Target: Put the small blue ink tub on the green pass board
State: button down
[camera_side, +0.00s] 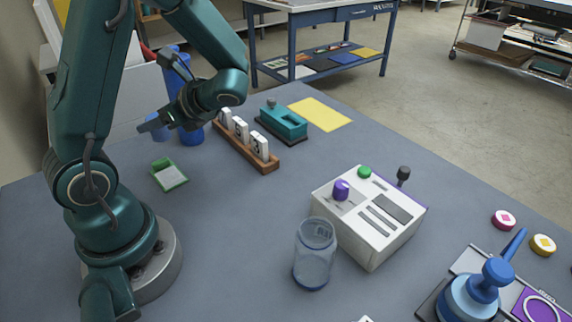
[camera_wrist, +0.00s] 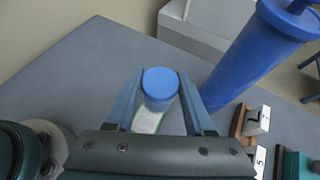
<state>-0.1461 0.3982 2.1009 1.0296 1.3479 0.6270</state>
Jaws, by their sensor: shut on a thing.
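The small blue ink tub (camera_wrist: 161,84) is between the two fingers of my gripper (camera_wrist: 159,80) in the wrist view, with its round blue top facing the camera. My gripper is shut on it. In the side view my gripper (camera_side: 152,124) is at the left, above the table, with the tub partly hidden by the fingers. The green pass board (camera_side: 169,175), a small green-edged board with a pale face, lies on the table below and nearer the side camera. In the wrist view part of the board (camera_wrist: 147,121) shows beyond the gripper body, partly covered by the tub.
A tall blue cylinder (camera_wrist: 252,58) stands close to the right of my gripper. A wooden rack with numbered blocks (camera_side: 246,145), a teal punch (camera_side: 285,121) and a yellow sheet (camera_side: 320,113) lie further right. A white control box (camera_side: 368,215) and clear jar (camera_side: 314,253) stand nearer the side camera.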

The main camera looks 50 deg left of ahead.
aim_at(164, 136)
jog(key=shift+s+d+f+n+g, duration=0.15)
jog(key=shift+s+f+n+g, duration=0.2)
jog(key=shift+s+n+g, duration=0.15)
jog(key=shift+s+f+h, duration=0.15)
jog(key=shift+f+h, duration=0.05)
jog(key=shift+h, duration=0.1)
jog(key=f, duration=0.3)
jog(key=shift+s+a, duration=0.1)
jog(key=shift+a, duration=0.1)
jog(key=shift+f, duration=2.5)
jog(key=shift+f, duration=0.1)
jog(key=shift+c, duration=1.4)
grip_release()
